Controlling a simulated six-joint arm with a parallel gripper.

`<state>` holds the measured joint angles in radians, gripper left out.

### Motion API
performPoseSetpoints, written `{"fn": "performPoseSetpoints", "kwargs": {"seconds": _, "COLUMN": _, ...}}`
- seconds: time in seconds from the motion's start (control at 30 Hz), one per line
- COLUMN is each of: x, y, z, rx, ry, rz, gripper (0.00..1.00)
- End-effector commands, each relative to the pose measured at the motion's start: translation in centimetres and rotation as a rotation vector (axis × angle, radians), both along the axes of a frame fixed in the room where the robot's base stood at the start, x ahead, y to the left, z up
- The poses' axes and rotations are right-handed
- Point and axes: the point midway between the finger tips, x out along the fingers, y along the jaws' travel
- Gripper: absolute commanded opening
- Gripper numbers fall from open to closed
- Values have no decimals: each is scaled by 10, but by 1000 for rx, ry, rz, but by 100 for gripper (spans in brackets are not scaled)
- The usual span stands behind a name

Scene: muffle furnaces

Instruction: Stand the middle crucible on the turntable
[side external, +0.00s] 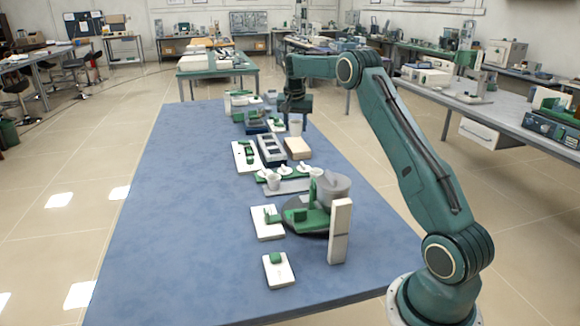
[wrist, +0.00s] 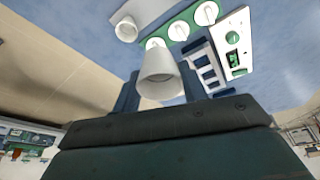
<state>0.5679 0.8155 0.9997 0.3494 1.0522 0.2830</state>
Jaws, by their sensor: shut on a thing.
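My gripper (side external: 294,107) is shut on a white crucible (side external: 296,128), which hangs roughly upright below it at the far part of the blue table. In the wrist view the held crucible (wrist: 160,68) sits between the two dark blue fingers. Another white crucible (side external: 273,182) stands on the grey tray (side external: 288,187), with small white lids (side external: 302,169) beside it; it also shows in the wrist view (wrist: 126,30). The turntable, a dark disc (side external: 292,229) nearer the camera, carries green parts and a grey round vessel (side external: 331,188), which partly hide it.
A tall white block (side external: 340,232) stands at the turntable's right front. White panels with green parts (side external: 268,223) lie to its left. A dark blue slotted rack (side external: 270,150) and a beige block (side external: 298,147) lie between the held crucible and the tray. The table's left side is clear.

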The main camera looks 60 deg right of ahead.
Motion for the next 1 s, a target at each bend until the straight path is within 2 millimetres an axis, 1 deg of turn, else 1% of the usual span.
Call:
{"fn": "performPoseSetpoints", "kwargs": {"seconds": 0.17, "x": 0, "y": 7, "z": -4, "rx": -2, "ry": 2, "rz": 1, "gripper": 21}}
{"fn": "performPoseSetpoints", "kwargs": {"seconds": 0.37, "x": -3, "y": 23, "z": -16, "rx": -5, "ry": 8, "rz": 0, "gripper": 21}}
{"fn": "performPoseSetpoints", "kwargs": {"seconds": 0.67, "x": -15, "y": 64, "z": -42, "rx": -12, "ry": 13, "rz": 1, "gripper": 21}}
{"fn": "performPoseSetpoints", "kwargs": {"seconds": 1.0, "x": -41, "y": 115, "z": -73, "rx": -12, "ry": 11, "rz": 2, "gripper": 21}}
